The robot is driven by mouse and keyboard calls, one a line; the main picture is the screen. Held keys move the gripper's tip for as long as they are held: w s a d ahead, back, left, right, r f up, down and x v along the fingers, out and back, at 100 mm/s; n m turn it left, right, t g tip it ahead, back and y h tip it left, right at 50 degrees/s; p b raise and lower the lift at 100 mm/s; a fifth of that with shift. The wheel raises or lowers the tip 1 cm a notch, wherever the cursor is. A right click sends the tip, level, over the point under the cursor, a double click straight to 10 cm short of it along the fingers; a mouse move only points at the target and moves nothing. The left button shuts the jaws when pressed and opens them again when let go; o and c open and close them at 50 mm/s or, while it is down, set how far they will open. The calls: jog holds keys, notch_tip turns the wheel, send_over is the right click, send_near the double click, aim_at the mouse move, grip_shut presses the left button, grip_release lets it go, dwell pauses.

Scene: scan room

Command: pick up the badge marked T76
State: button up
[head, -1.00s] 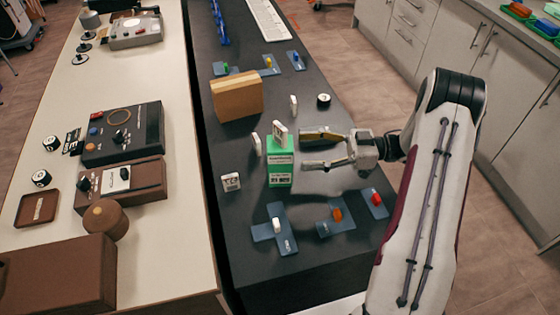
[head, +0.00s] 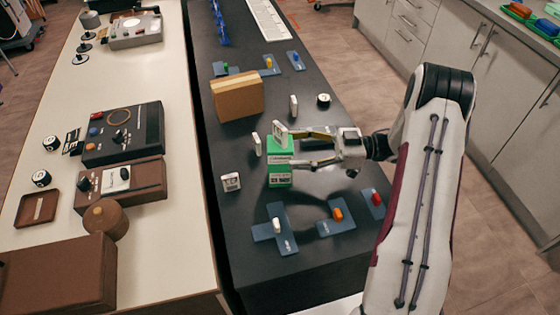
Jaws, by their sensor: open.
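A white badge (head: 279,133) with dark print stands on top of the green box (head: 279,178); its marking is too small to read. My gripper (head: 291,149) is open, its two fingers pointing left. The far fingertip is at the badge's right edge in the picture, and the near fingertip is by the right side of the green box. I cannot tell whether either finger touches. Other small white badges stand nearby on the dark bench: one left of the green box (head: 256,144), one behind (head: 294,106), and a printed one (head: 231,182) at front left.
A cardboard-brown box (head: 238,97) stands behind the green box. Blue plates with coloured knobs, one white-knobbed (head: 264,236) and one orange-knobbed (head: 325,227), lie in front. The pale table (head: 160,240) at left holds consoles.

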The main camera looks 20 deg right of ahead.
aim_at(280, 148)
jog(key=shift+x, duration=2.3)
jog(key=shift+w+r, duration=0.15)
jog(key=shift+r, duration=0.05)
grip_shut()
